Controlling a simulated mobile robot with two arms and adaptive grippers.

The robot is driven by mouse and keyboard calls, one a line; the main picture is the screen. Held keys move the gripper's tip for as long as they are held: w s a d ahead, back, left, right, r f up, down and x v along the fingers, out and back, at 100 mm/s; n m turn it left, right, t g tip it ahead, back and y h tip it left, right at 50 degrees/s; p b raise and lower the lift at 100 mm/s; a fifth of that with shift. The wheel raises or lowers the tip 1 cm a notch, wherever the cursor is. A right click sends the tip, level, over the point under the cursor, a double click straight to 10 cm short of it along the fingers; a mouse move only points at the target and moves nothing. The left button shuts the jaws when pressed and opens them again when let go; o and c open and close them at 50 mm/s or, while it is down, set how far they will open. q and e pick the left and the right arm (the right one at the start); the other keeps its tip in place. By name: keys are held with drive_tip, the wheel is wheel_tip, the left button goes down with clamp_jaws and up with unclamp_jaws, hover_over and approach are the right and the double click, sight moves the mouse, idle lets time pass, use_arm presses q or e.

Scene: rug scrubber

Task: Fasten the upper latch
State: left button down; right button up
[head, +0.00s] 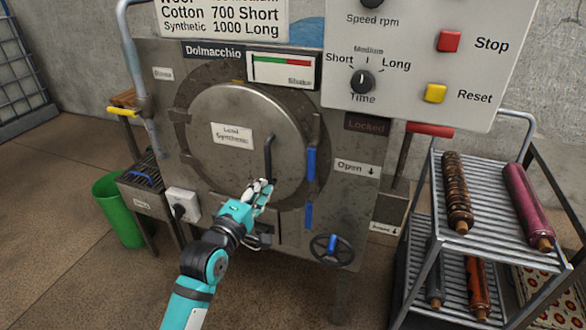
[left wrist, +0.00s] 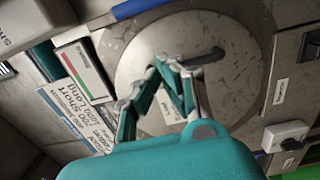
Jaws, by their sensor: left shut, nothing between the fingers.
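The round metal door (head: 240,125) is closed against the machine front. On its right edge, the upper latch (head: 311,163) has a blue grip pointing up and down. The lower latch (head: 308,215) has a similar blue grip below it. My left gripper (head: 264,188) is shut and empty, in front of the door's lower right part, left of the latches and below the dark door handle (head: 268,155). In the left wrist view the shut fingers (left wrist: 172,66) lie over the door, beside the handle (left wrist: 205,57). A blue latch grip (left wrist: 133,9) shows at the top edge. My right gripper is out of view.
A handwheel (head: 331,249) sits below right of the door. The control panel (head: 420,60) juts out at upper right. A rack (head: 490,185) with rolled rugs stands at right. A green bin (head: 120,210) stands at left.

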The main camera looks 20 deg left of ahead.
use_arm(q)
drive_tip(key=w+d, duration=0.4)
drive_tip(key=w, duration=0.5)
drive_tip(key=shift+w+d+p, duration=0.35)
drive_tip(key=shift+d+p, duration=0.05)
drive_tip(key=shift+d+f+n+p, duration=0.25)
drive_tip(key=shift+n+p, duration=0.1)
drive_tip(key=shift+n, duration=0.25)
